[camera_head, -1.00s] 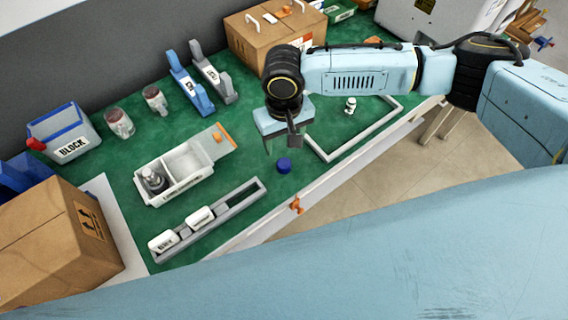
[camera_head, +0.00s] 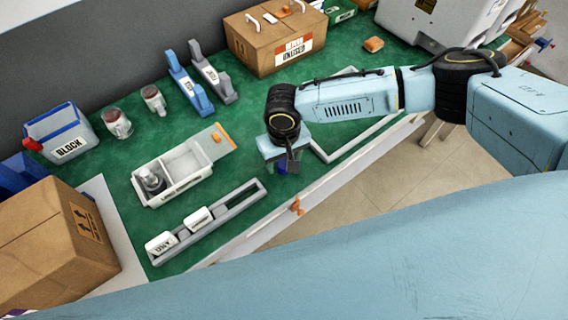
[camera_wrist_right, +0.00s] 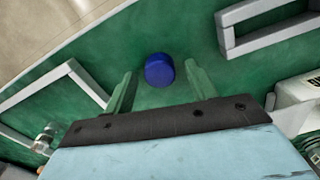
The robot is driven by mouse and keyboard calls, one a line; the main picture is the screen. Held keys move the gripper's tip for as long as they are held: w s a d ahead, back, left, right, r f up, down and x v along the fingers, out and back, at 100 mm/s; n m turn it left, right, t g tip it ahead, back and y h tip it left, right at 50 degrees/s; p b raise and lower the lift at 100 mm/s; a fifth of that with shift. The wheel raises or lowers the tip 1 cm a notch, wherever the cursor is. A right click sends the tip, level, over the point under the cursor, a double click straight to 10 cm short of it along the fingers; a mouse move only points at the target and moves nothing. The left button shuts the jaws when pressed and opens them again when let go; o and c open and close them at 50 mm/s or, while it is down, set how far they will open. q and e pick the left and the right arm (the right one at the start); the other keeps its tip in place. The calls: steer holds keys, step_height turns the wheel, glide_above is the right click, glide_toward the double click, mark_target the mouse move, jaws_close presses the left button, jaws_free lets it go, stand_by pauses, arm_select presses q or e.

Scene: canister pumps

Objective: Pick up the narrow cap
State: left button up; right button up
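The narrow cap is most likely the small round blue cap (camera_wrist_right: 159,70) on the green mat. In the right wrist view it lies between and just beyond the fingertips of my right gripper (camera_wrist_right: 160,83), with gaps on both sides. That gripper is open and empty. In the head view my right gripper (camera_head: 282,168) is low over the mat, and the blue cap (camera_head: 282,169) is mostly hidden behind it. My left gripper is not in view; a large blue arm surface fills the bottom of the head view.
A white two-part tray (camera_head: 150,201) with a dark pump bottle stands left of the gripper. A grey rail (camera_head: 245,200) with white blocks lies near the front edge. A white frame (camera_head: 375,128) lies to the right. A cardboard box (camera_head: 50,245) stands at the left.

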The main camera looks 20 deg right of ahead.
steer(key=c, duration=0.9)
steer(key=shift+r, duration=0.15)
